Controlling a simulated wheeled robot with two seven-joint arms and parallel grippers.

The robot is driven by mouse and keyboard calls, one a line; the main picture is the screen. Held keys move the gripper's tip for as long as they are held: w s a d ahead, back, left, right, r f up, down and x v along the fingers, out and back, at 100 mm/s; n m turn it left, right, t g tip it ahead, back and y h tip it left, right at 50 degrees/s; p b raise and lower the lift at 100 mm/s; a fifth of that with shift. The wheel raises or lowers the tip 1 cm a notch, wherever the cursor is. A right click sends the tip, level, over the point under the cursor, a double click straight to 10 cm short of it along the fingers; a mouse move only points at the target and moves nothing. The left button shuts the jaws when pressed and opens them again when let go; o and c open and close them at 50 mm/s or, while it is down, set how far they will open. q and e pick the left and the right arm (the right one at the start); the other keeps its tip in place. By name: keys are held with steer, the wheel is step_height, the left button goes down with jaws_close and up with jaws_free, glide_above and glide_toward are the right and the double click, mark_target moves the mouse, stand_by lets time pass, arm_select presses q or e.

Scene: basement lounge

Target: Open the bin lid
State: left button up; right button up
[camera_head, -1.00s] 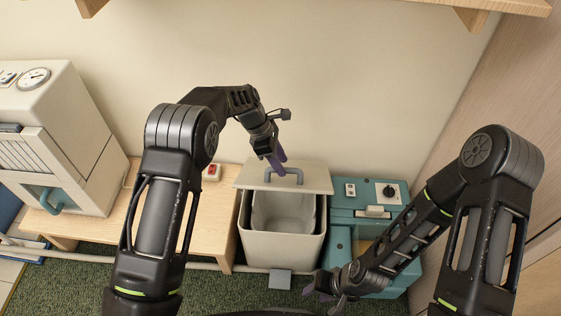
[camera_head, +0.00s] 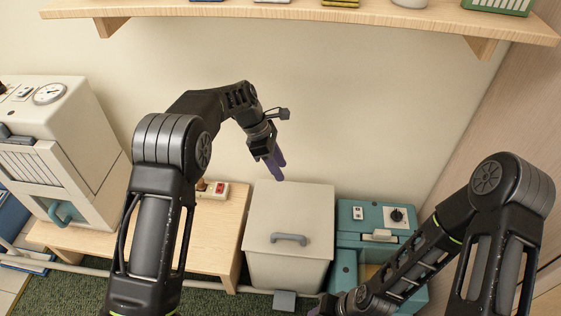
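The bin (camera_head: 287,268) is a pale grey box standing against the wall. Its flat lid (camera_head: 290,208) lies shut over the top, with a grey handle (camera_head: 289,238) near the front edge. My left gripper (camera_head: 279,168) has purple fingers pointing down, above the lid's back edge and behind the handle. It appears clear of the handle and holds nothing that I can see; its finger gap is unclear. My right gripper (camera_head: 318,310) is low at the bottom edge, right of the bin's foot, mostly cut off.
A wooden bench (camera_head: 215,235) stands left of the bin, with a red switch box (camera_head: 214,190) on it. A teal unit with a dial (camera_head: 371,216) stands close on the right. A wooden shelf (camera_head: 300,14) runs overhead. A grey pedal (camera_head: 284,300) sits at the bin's foot.

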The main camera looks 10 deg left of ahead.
arm_select(q)
step_height(320, 180, down, 6)
steer(key=w+a+m+t+y, duration=0.1)
steer(key=w+a+m+t, duration=0.1)
steer(key=m, duration=0.3)
steer(key=s+f+m+t+y+p, duration=0.1)
steer(key=s+f+m+p, duration=0.1)
steer(key=s+f+m, duration=0.5)
steer(key=s+d+m+p, duration=0.1)
steer(key=s+m+p, duration=0.1)
steer(key=s, duration=1.2)
steer(key=s+d+r+m+g+h+p, duration=0.1)
steer(key=s+p, duration=0.3)
steer(key=s, duration=1.1)
steer(key=shift+s+d+r+m+g+h, duration=0.2)
steer(key=shift+d+m+g+h, duration=0.1)
steer(key=shift+d+m, duration=0.3)
